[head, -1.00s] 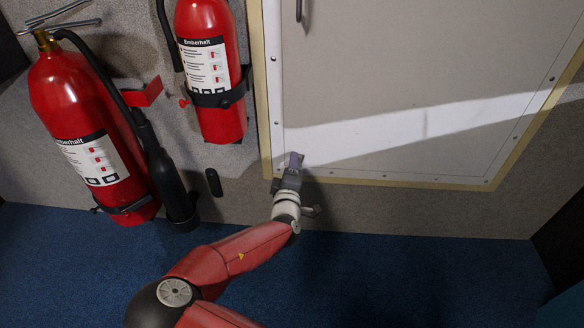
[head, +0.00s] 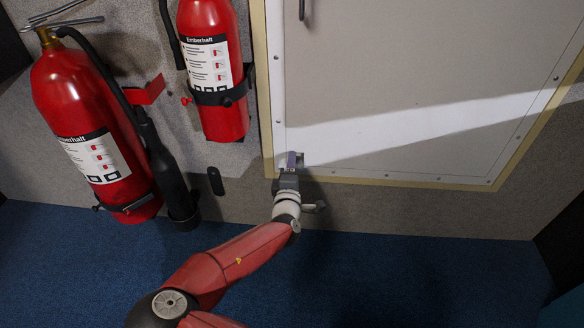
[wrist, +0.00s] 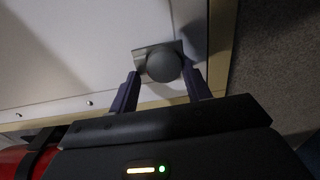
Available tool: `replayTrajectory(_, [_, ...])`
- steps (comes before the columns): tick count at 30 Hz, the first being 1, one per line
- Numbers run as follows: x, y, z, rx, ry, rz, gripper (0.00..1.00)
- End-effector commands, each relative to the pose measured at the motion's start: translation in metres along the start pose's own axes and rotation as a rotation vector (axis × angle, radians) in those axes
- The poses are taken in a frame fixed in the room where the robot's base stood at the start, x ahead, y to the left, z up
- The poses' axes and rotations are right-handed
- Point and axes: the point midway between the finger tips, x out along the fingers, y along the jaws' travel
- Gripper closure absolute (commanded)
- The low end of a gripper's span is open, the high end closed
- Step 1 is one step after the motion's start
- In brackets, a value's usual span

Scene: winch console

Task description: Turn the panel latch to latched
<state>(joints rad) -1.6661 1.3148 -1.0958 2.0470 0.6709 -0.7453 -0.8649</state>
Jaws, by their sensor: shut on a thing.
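The panel latch shows in the wrist view as a round grey knob (wrist: 164,67) on a small metal plate, at the lower corner of the pale panel (head: 400,80). My gripper (wrist: 160,74) has one purple-grey finger on each side of the knob and is shut on it. In the head view my gripper (head: 290,164) is at the panel's lower left corner, and its fingers mostly hide the latch. I cannot read a latch marking in either view.
Two red fire extinguishers, one at far left (head: 75,90) and one nearer the panel (head: 208,30), hang on the grey wall left of my gripper. A metal handle (head: 301,10) is higher on the panel. The blue floor (head: 420,285) at right is clear.

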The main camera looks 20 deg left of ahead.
Motion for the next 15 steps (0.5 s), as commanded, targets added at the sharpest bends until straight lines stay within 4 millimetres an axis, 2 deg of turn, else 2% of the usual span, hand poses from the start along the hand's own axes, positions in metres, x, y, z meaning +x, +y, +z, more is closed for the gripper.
replayTrajectory(1, [-0.0003, -0.0009, -0.001, -0.003, 0.003, -0.002, 0.49])
replayTrajectory(6, [-0.0002, -0.0006, -0.0007, -0.002, 0.002, -0.001, 0.3])
replayTrajectory(15, [-0.0031, -0.0002, -0.0006, -0.001, 0.001, -0.001, 0.3])
